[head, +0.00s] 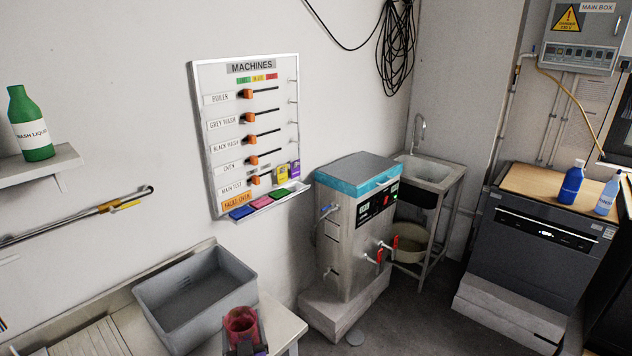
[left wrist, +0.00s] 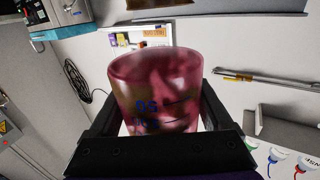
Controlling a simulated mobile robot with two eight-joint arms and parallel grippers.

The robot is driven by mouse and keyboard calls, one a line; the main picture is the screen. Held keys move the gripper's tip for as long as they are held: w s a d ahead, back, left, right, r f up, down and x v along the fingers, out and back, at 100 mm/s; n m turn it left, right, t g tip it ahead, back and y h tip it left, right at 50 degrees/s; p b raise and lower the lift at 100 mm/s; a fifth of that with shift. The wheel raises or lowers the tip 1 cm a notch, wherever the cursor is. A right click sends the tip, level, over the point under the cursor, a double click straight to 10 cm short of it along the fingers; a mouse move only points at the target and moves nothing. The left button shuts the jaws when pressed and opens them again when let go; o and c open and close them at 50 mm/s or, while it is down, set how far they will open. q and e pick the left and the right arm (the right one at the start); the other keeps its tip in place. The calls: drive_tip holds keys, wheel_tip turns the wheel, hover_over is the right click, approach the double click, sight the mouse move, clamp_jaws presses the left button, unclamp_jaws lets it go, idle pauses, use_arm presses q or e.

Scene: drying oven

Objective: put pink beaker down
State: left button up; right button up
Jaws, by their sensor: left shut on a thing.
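The pink beaker (head: 240,322) is at the bottom of the head view, just right of the grey tub and over the right end of the counter. My left gripper (head: 246,346) is shut on it from the near side. In the left wrist view the beaker (left wrist: 155,85) fills the middle, with blue markings on its wall and a finger of my left gripper (left wrist: 155,115) on each side. I cannot tell whether the beaker's base touches the counter. My right gripper is not in view.
The grey tub (head: 195,295) stands on the counter (head: 283,322), with a ribbed draining area (head: 95,338) to its left. Bare counter shows right of the beaker. A steel boiler (head: 352,235) stands beyond the counter's right end. A machines board (head: 235,165) hangs above.

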use_arm(q)
wheel_tip(320, 180, up, 6)
drive_tip(key=r+p, duration=0.1)
drive_tip(key=p, duration=0.4)
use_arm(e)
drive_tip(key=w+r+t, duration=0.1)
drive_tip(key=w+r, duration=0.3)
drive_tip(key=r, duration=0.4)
use_arm(q)
drive_tip(key=s+a+f+n+g+y+b, duration=0.1)
drive_tip(key=s+f+n+g+y+b, duration=0.3)
drive_tip(key=s+f+b, duration=1.2)
wheel_tip(320, 180, down, 4)
drive_tip(key=n+y+b, duration=0.1)
drive_tip(key=y, duration=0.2)
drive_tip(key=shift+a+r, duration=0.15)
drive_tip(key=shift+a, duration=0.25)
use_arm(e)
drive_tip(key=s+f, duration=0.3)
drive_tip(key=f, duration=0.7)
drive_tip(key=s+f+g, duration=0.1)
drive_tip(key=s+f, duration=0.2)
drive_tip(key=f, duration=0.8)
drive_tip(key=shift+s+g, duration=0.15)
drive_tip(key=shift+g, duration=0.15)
use_arm(q)
drive_tip(key=shift+w+a, duration=0.1)
drive_tip(key=shift+w, duration=0.05)
